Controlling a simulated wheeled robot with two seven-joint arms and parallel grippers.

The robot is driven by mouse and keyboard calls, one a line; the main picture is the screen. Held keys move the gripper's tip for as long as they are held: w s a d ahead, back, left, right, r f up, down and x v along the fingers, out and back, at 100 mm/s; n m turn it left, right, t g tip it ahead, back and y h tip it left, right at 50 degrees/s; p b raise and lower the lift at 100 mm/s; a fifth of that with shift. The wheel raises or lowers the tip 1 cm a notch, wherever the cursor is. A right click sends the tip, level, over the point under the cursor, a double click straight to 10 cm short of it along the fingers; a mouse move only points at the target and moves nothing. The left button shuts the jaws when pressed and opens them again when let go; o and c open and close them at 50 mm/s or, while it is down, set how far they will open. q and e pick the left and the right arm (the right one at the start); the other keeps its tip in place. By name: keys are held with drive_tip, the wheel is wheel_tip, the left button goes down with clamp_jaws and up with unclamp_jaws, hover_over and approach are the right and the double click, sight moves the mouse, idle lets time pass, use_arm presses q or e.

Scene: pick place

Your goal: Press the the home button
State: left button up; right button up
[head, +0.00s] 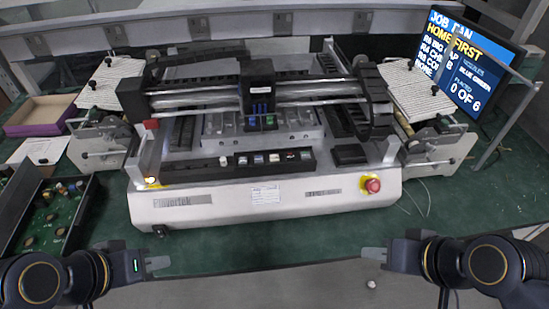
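A pick-and-place machine (220,208) stands on the green bench in the head view. A black strip (208,168) along its front carries a row of small buttons (258,159). Their labels are too small to read, so I cannot tell which is the home button. A red emergency knob (373,185) on a yellow base sits at the front right. My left gripper (165,263) is in front of the machine's left end, near the bench edge. My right gripper (368,254) is in front of its right end. Both are apart from the buttons, and their finger gaps are unclear.
A monitor (498,62) at the right reads "HOME FIRST" and "0 OF 6". A black tray (92,200) with green boards lies at the left. A purple-edged box (40,128) stands behind it. Feeders flank the machine. The bench strip (270,245) before the machine is clear.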

clamp_jaws()
idle(1.4)
